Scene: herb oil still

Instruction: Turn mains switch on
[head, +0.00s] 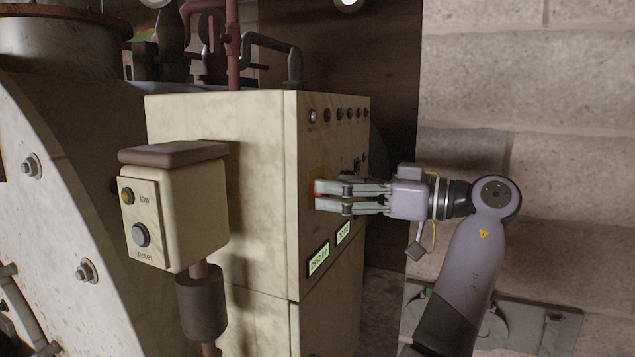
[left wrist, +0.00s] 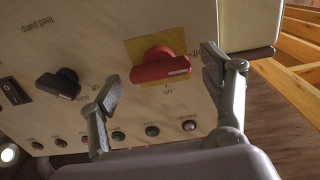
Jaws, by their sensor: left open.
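The mains switch, a red rotary handle (left wrist: 160,66) on a yellow plate (left wrist: 134,48), sits on the cream panel in the left wrist view. An "on" mark is below it and an "off" mark is to its right, partly behind a finger. The handle lies roughly sideways in that view, its end towards the "off" side. My left gripper (left wrist: 162,76) is open, with one finger on each side of the handle. I cannot tell whether they touch it. In the head view my left gripper (head: 317,198) is at the panel face, largely hiding the red handle. My right gripper is not in view.
A black feed pump switch (left wrist: 58,83) is left of the red handle in the wrist view. Several indicator lamps (left wrist: 152,131) line the panel edge. In the head view, a small low/reset box (head: 183,215) stands before the cream cabinet (head: 265,190). A stone wall (head: 540,110) is at right.

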